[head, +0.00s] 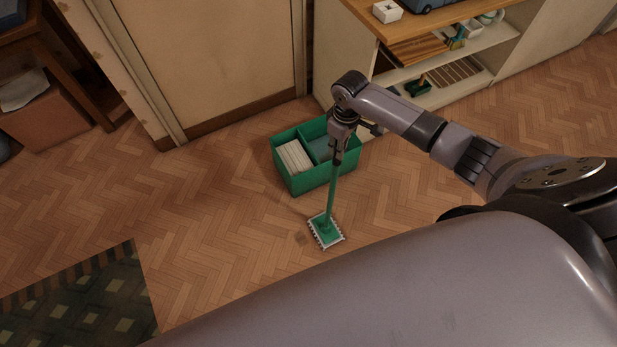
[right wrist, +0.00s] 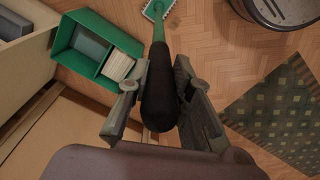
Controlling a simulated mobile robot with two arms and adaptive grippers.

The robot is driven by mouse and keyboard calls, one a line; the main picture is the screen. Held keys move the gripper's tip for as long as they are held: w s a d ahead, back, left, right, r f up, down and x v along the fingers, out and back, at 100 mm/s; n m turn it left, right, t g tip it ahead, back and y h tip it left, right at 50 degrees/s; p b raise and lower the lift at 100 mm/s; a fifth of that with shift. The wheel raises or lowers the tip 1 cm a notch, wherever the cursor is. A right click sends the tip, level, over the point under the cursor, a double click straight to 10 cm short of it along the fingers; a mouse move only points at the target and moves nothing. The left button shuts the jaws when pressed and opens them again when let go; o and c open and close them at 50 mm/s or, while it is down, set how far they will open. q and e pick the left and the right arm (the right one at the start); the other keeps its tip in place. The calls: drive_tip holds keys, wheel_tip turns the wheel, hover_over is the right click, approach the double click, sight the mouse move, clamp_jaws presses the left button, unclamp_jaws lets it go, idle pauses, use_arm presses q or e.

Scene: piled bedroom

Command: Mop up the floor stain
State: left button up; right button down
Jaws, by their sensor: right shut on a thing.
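A mop with a green handle and a flat green head with a pale fringe (head: 325,231) stands nearly upright, its head low at the floor. My right gripper (head: 338,156) is shut on the mop's handle near the top; in the right wrist view its fingers hold the black grip (right wrist: 158,90). A small darker patch on the wooden floor (head: 301,238), likely the stain, lies just left of the mop head. I cannot tell whether the mop head touches the floor. My left gripper is in neither view.
A green two-part box (head: 316,186) with a pale stack inside stands just behind the mop. A shelf unit (head: 470,70) is at the back right. A patterned rug (head: 85,305) lies at the lower left, and a box (head: 58,130) sits by the left wall. Bare floor lies between.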

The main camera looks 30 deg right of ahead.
drive_tip(key=shift+w+f, duration=0.15)
drive_tip(key=shift+f, duration=0.55)
idle(0.4)
drive_tip(key=shift+a, duration=0.15)
drive_tip(key=a, duration=1)
drive_tip(key=shift+w+a+r, duration=0.15)
drive_tip(key=shift+a, duration=0.05)
idle(0.6)
